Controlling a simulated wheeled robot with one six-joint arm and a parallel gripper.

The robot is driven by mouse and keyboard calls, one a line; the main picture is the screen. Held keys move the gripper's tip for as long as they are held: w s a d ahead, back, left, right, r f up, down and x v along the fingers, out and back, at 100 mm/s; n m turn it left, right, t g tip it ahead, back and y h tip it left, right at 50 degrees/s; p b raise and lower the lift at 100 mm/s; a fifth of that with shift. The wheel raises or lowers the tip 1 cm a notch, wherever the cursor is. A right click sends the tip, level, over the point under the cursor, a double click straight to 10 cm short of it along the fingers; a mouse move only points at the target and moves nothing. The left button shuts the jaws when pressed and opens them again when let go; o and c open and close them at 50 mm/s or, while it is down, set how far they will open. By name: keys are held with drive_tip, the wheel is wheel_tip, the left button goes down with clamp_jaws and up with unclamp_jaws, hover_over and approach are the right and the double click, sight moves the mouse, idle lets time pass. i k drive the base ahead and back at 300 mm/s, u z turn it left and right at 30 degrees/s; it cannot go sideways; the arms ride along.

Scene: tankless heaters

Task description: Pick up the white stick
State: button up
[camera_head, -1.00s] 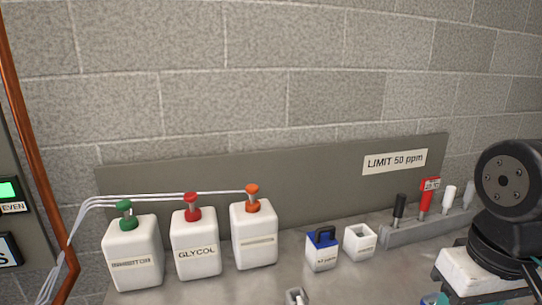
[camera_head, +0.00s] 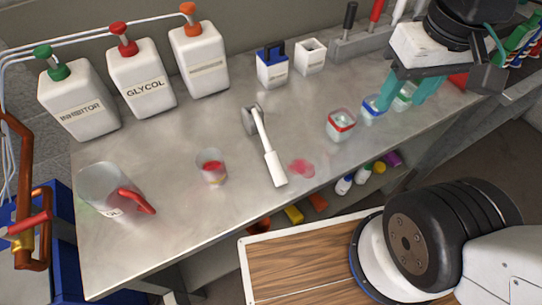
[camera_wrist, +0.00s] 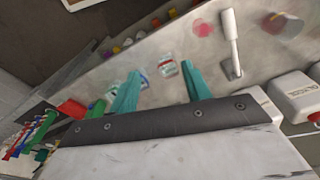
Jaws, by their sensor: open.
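Another white-handled piece (camera_head: 398,11) stands upright in the grey rack (camera_head: 362,47), partly cut off by the frame's top. My gripper (camera_head: 406,97) has teal fingers, which are apart with nothing held between them. It is over the bench's right part, near the small labelled cups; the wrist view shows the fingers (camera_wrist: 158,74) too.
A red-rimmed cup (camera_head: 341,125) and a blue-rimmed cup (camera_head: 373,109) stand between stick and gripper. White jugs (camera_head: 140,80) line the back. A small beaker (camera_head: 211,167) and a larger beaker (camera_head: 105,190) stand left. A pink spill (camera_head: 301,168) lies right of the stick's handle.

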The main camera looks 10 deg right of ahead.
sight(279, 175)
drive_tip(key=u, duration=0.05)
drive_tip(key=k, duration=0.5)
drive_tip(key=z, duration=2.65)
drive_tip(key=k, duration=1.5)
drive_tip(key=u, duration=1.4)
